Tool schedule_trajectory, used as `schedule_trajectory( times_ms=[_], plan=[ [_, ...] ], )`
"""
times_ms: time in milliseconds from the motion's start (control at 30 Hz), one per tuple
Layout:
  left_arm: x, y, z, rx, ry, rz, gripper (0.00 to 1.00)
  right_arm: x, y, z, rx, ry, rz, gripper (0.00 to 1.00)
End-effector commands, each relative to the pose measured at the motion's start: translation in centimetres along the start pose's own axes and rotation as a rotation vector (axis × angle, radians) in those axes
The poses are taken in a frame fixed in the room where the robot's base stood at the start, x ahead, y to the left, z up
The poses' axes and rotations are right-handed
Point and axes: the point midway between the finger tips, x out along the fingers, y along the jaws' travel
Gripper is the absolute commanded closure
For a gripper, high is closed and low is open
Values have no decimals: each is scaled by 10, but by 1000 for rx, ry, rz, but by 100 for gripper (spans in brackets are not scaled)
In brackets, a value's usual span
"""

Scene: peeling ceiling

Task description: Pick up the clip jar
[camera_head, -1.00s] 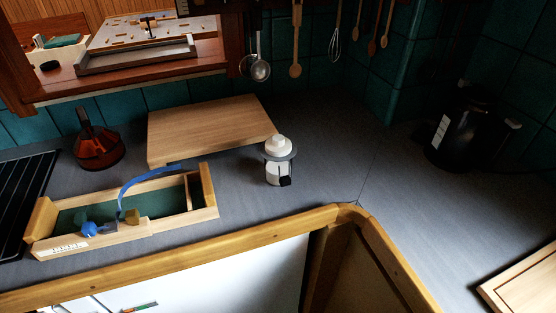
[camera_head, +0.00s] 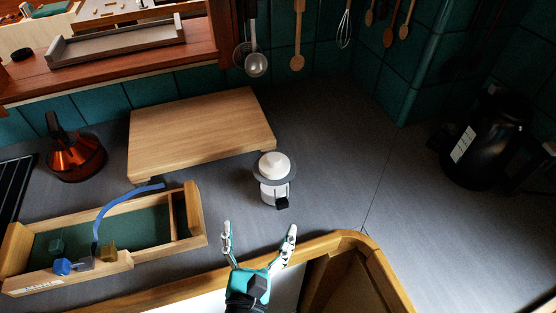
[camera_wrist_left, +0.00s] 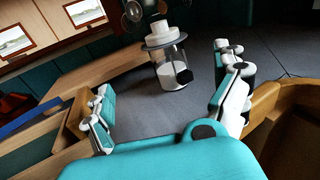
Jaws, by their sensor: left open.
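The clip jar (camera_head: 273,184) stands upright on the grey worktop, right of a wooden board. It has a white lid, a grey collar, a clear body with white contents, and a black clip at the front. My left gripper (camera_head: 259,232) is open and empty, in front of the jar over the counter's front edge, apart from it. In the left wrist view the jar (camera_wrist_left: 168,62) shows beyond and between the open fingers (camera_wrist_left: 166,92). My right gripper is not in view.
A wooden board (camera_head: 195,128) lies left behind the jar. A wooden tray (camera_head: 190,213) with a blue strap (camera_head: 112,204) and small blocks stands left. An orange-red vessel (camera_head: 75,155) and a black kettle (camera_head: 487,140) stand farther out. Worktop right of the jar is clear.

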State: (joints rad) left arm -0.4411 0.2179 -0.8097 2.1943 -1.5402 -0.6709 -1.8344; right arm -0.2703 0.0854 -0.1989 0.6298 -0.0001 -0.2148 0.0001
Motion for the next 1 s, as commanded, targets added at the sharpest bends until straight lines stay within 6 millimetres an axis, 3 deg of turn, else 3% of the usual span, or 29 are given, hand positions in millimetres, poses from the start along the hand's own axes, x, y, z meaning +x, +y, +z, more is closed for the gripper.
schedule_trajectory(
  times_ms=[133, 300, 433, 600, 800, 1000],
  plan=[
    [17, 0, 5, 2, -4, 2, 2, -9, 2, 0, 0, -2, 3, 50],
    [54, 0, 6, 2, -4, 2, 2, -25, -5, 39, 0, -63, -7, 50],
    [83, -1, 5, 2, -4, 1, 2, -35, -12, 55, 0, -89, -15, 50],
    [111, -1, 3, 1, -2, 1, 2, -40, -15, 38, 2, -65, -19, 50],
    [124, -2, 0, 0, 0, 0, 2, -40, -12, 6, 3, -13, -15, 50],
    [150, -8, -3, 1, 0, 1, 2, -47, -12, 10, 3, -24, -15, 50]
  ],
)
